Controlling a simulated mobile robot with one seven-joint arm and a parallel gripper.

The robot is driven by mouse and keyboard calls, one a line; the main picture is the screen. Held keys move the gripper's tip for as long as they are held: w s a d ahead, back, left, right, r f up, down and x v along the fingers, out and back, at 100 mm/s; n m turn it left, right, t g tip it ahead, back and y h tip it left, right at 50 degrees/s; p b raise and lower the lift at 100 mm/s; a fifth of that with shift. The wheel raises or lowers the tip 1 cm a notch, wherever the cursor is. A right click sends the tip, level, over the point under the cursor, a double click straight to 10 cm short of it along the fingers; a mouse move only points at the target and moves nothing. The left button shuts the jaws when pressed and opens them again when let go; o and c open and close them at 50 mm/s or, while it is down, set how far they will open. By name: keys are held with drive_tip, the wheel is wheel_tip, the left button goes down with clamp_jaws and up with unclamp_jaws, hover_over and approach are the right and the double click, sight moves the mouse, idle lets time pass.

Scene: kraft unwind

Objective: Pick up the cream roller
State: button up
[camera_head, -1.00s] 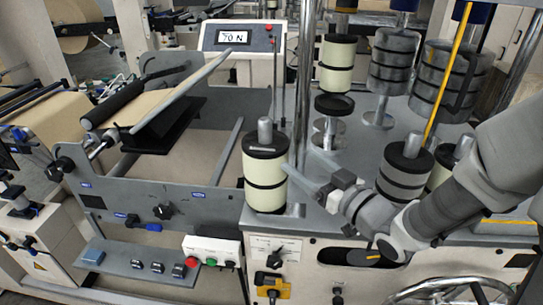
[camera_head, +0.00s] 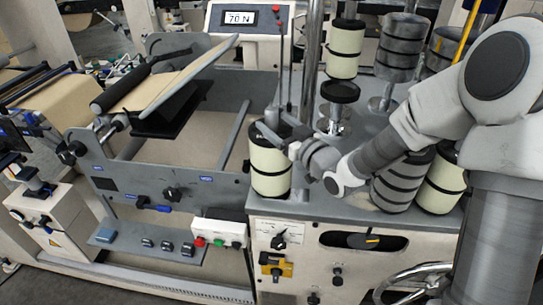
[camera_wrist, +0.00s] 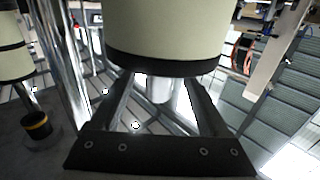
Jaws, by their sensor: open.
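A cream roller (camera_head: 271,172) with black bands and a black top stands upright at the front left of the grey deck. My gripper (camera_head: 284,131) is open at its top, around the level of the grey spindle. In the wrist view a cream roller (camera_wrist: 165,28) fills the top centre, its black end band (camera_wrist: 165,62) facing my open gripper (camera_wrist: 160,85). A pale spindle end shows between the fingers. Whether the fingers touch it, I cannot tell.
More cream rollers stand behind (camera_head: 343,62) and at the right (camera_head: 440,185), with grey rollers (camera_head: 401,185) (camera_head: 398,48) among them. A chrome post (camera_head: 311,60) and thin rods rise close behind my gripper. The panel with a tilted plate (camera_head: 185,75) lies left.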

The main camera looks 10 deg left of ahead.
drive_tip(key=shift+x, duration=1.15)
clamp_jaws()
idle(0.5)
drive_tip(key=shift+r, duration=0.15)
